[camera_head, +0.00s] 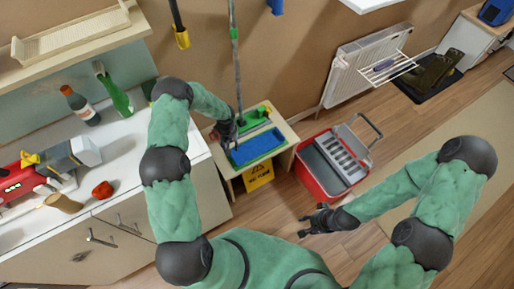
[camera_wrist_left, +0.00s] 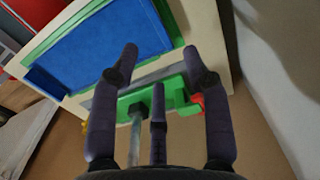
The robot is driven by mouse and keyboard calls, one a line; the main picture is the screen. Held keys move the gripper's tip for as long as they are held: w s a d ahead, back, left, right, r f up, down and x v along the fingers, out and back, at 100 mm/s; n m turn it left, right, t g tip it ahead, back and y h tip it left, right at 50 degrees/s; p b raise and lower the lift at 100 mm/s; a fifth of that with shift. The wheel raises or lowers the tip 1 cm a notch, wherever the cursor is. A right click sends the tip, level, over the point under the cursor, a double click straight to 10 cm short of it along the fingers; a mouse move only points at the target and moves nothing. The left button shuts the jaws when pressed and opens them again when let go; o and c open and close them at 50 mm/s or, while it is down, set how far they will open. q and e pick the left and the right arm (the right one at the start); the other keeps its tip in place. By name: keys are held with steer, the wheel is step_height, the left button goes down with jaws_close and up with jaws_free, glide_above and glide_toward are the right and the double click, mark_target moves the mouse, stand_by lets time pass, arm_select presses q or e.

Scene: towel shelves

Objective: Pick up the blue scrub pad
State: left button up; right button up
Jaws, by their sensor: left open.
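A flat blue rectangular piece (camera_head: 257,148), which looks like the scrub pad or a tray of that colour, lies on a small light-topped table (camera_head: 284,129). It also shows large in the left wrist view (camera_wrist_left: 105,45). My left gripper (camera_head: 228,133) is at the table's left side, beside the blue piece. In the left wrist view my left gripper (camera_wrist_left: 160,62) is open, its fingers spread over a green mop head (camera_wrist_left: 140,100), with the blue piece past the fingertips at upper left. My right gripper (camera_head: 306,222) is open and empty, low in front of the red box.
A red toolbox (camera_head: 318,178) with a grey tray stands right of the table. A yellow sign (camera_head: 258,174) is at the table's front. A mop pole (camera_head: 235,60) rises behind. A counter (camera_head: 120,180) with bottles and other items is left. A radiator (camera_head: 350,72) is on the wall.

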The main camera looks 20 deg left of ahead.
arm_select(q)
step_height(320, 180, down, 4)
steer(key=shift+r+b, duration=0.2)
steer(key=shift+b, duration=0.25)
steer(key=f+b, duration=0.1)
steer(key=f, duration=0.2)
steer(key=f+b, duration=0.1)
steer(key=f, duration=0.1)
steer(key=shift+w+a+b, duration=0.2)
steer(key=shift+w+b, duration=0.05)
steer(key=shift+b, duration=0.05)
jaws_close()
